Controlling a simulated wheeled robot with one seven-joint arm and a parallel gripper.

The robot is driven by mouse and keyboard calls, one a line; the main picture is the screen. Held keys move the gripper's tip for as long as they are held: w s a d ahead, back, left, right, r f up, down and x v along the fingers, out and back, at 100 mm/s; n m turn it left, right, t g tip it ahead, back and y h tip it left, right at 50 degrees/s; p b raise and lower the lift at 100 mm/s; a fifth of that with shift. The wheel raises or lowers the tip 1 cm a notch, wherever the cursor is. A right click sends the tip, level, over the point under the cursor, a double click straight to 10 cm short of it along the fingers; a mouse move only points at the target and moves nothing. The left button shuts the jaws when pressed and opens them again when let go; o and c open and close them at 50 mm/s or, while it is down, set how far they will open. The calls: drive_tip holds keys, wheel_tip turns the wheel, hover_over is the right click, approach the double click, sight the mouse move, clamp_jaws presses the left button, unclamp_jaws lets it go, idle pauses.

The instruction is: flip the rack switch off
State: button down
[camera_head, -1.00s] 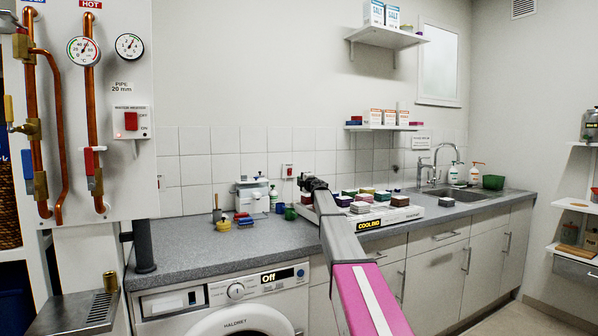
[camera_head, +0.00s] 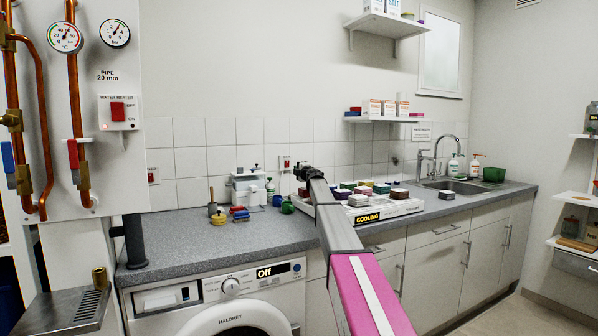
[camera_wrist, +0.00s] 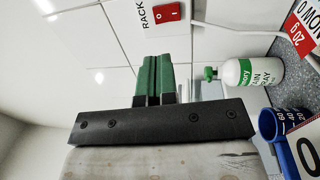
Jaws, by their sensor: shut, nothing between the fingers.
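The rack switch (camera_wrist: 167,12) is a red rocker on a white plate marked RACK, at the top edge of the wrist view and partly cut off. In the head view the small red switch (camera_head: 284,162) is on the tiled wall behind the counter. I cannot tell which way the rocker is tipped. My gripper (camera_wrist: 155,57) has green fingers closed together with nothing between them, pointing toward the wall just below the switch in the wrist picture. Contact is not visible. The rack (camera_head: 408,208) is a white tray unit with a lit COOLING display and several coloured blocks.
A green-capped spray bottle (camera_wrist: 249,72) and a blue measuring cup (camera_wrist: 277,127) stand close to my gripper on its right in the wrist view. A white dispenser (camera_head: 247,186) stands left of the arm. The washing machine (camera_head: 229,286) is under the counter.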

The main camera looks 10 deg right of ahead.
sight(287, 162)
drive_tip(key=x, duration=1)
drive_tip(key=shift+w, duration=0.25)
drive_tip(key=shift+a, duration=0.1)
drive_tip(key=shift+w+r, duration=0.2)
drive_tip(key=shift+w, duration=0.1)
drive_tip(key=shift+s, duration=0.15)
drive_tip(key=shift+s, duration=0.25)
drive_tip(key=r+v, duration=0.3)
drive_tip(key=v, duration=1)
drive_tip(key=shift+s, duration=0.35)
drive_tip(key=shift+r, duration=0.1)
